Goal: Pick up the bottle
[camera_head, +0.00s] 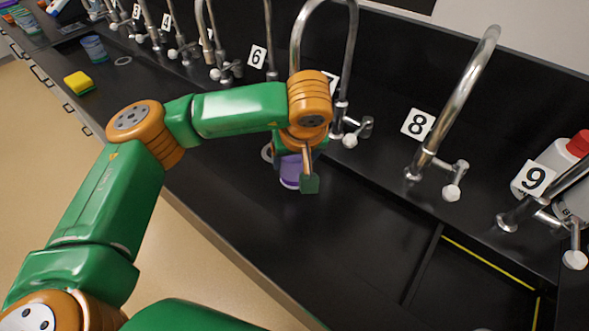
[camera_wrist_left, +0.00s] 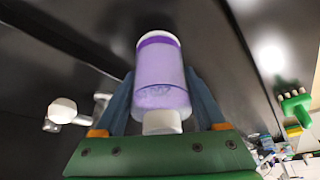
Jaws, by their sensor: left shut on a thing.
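The bottle (camera_head: 290,172) has purple contents. In the head view it is at the counter's tap number 7, partly hidden by my gripper. In the left wrist view the bottle (camera_wrist_left: 161,82) shows a purple band, a clear lower section and a white cap facing my palm. My left gripper (camera_head: 298,178) is shut on it, one finger (camera_wrist_left: 120,104) on each side. I cannot tell whether its base touches the counter. My right gripper is not in view.
Tall metal taps, such as the one by label 8 (camera_head: 417,124), line the back of the black counter (camera_head: 215,185). A sink (camera_head: 470,285) opens at the right. A red-capped white bottle (camera_head: 556,158) stands behind label 9.

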